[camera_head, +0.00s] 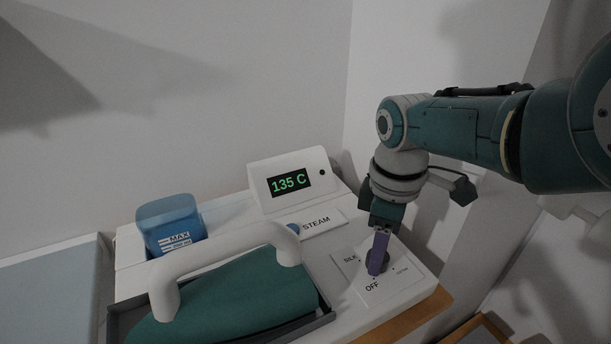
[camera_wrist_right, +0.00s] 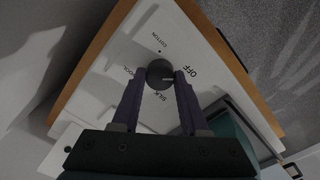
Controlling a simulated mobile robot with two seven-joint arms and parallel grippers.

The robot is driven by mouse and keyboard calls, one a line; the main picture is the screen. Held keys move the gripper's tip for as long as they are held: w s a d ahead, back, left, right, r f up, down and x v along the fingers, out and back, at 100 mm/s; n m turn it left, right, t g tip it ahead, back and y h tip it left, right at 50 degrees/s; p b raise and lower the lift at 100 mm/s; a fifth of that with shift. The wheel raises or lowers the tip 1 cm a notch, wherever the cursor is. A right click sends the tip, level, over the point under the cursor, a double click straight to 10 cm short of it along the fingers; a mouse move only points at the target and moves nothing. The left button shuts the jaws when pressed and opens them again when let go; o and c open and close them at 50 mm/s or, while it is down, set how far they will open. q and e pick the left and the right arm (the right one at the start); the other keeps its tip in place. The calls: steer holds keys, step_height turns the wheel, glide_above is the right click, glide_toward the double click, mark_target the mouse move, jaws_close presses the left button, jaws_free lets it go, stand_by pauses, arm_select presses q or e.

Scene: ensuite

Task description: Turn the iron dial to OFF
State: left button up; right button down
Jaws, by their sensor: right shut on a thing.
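The iron dial (camera_head: 374,267) is a dark round knob on a white panel at the right end of the ironing station. In the right wrist view, the dial (camera_wrist_right: 160,70) has a light mark pointing right, toward the side with the OFF label (camera_wrist_right: 190,71). COTTON, WOOL and SILK are printed around the rest of it. My right gripper (camera_head: 379,256) reaches down from above. Its purple fingers are shut on the dial, one on each side, as the right wrist view (camera_wrist_right: 160,82) shows. My left gripper is out of view.
A display (camera_head: 289,182) reads 135 C behind the panel. A STEAM label with a blue button (camera_head: 293,228) sits left of the dial. The green iron (camera_head: 235,295) with a white handle rests in its tray. A blue water tank (camera_head: 170,222) stands behind it.

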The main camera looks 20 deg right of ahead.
stand_by(0.4)
steer(key=shift+c, duration=2.1)
jaws_free()
step_height(320, 180, up, 10)
steer(key=p, duration=0.7)
steer(key=shift+f, duration=0.1)
